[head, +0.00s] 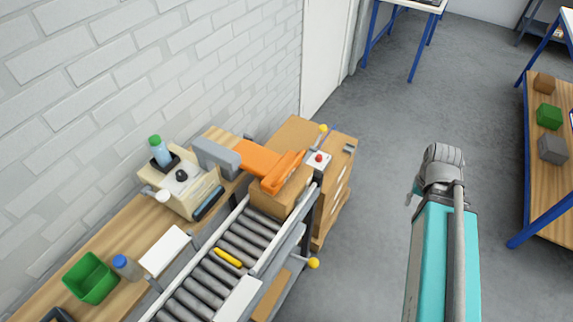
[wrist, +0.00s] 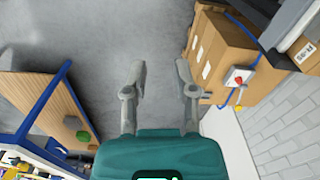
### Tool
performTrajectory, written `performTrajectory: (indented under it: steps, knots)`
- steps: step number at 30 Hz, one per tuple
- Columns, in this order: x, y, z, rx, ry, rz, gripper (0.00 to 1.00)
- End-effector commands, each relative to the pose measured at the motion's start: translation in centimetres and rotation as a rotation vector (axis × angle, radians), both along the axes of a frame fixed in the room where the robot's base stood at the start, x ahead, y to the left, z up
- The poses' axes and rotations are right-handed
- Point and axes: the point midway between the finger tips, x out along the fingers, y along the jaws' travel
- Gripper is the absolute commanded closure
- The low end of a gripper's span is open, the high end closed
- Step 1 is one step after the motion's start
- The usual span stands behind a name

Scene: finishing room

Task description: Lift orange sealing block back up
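The orange sealing block (head: 262,165) sits low over a cardboard box (head: 280,197) at the end of the roller conveyor in the head view. It joins a grey arm (head: 215,157) on its left. Its front part appears to rest on the box top; exact contact is hard to tell. My gripper (wrist: 160,80) is open and empty in the wrist view, its two fingers apart over the floor. In the head view my arm stands to the right of the conveyor, well away from the block. I cannot make out the orange block in the wrist view.
A control box with a red button (head: 318,159) stands beside the block; it also shows in the wrist view (wrist: 238,80). Stacked cartons (head: 338,185) stand behind it. The roller conveyor (head: 222,262) carries a yellow item (head: 228,257). A brick wall lies left.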

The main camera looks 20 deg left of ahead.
Motion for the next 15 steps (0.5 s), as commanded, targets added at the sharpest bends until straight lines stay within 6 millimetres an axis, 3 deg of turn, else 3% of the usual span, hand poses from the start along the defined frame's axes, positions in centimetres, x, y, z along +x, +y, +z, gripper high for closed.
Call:
performTrajectory:
  steps: [8,15]
  knots:
    - [2.2,5.0,2.0,0.025,-0.017,-0.022,0.43]
    - [4.1,12.1,4.2,0.063,-0.033,-0.059,0.43]
